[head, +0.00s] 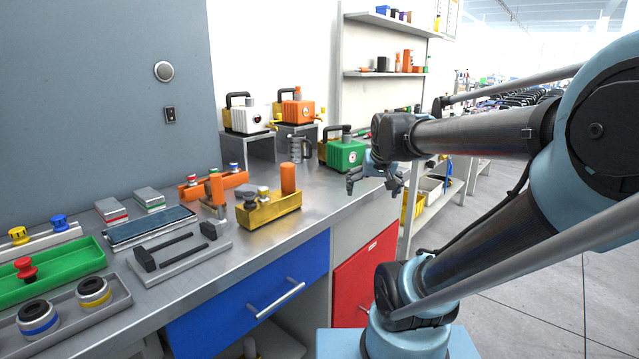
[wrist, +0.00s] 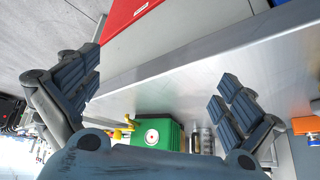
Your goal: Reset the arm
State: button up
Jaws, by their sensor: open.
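My arm reaches in from the right in the head view. My gripper (head: 376,184) points down near the right end of the metal workbench (head: 205,268), in front of the green box-shaped device (head: 346,154). In the wrist view my gripper (wrist: 162,98) has its two fingers spread wide apart. Nothing is between them but the bench surface (wrist: 160,95) and, beyond it, the green device (wrist: 158,133). How far the fingertips are above or beyond the bench edge is hard to tell.
An orange device (head: 297,110) and a white device (head: 246,119) stand on metal stands at the back. A yellow block with an orange cylinder (head: 268,210), hammers (head: 178,254) and a green tray (head: 50,275) lie leftward. Blue drawer (head: 250,305) and red door (head: 365,275) are below. Floor at right is clear.

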jog(key=s+d+f+g, duration=0.3)
jog(key=s+f+g, duration=0.1)
jog(key=s+f, duration=0.9)
jog(key=s, duration=0.4)
jog(key=shift+s+d+f+n, duration=0.15)
jog(key=shift+d+f+n, duration=0.05)
jog(key=shift+n, duration=0.1)
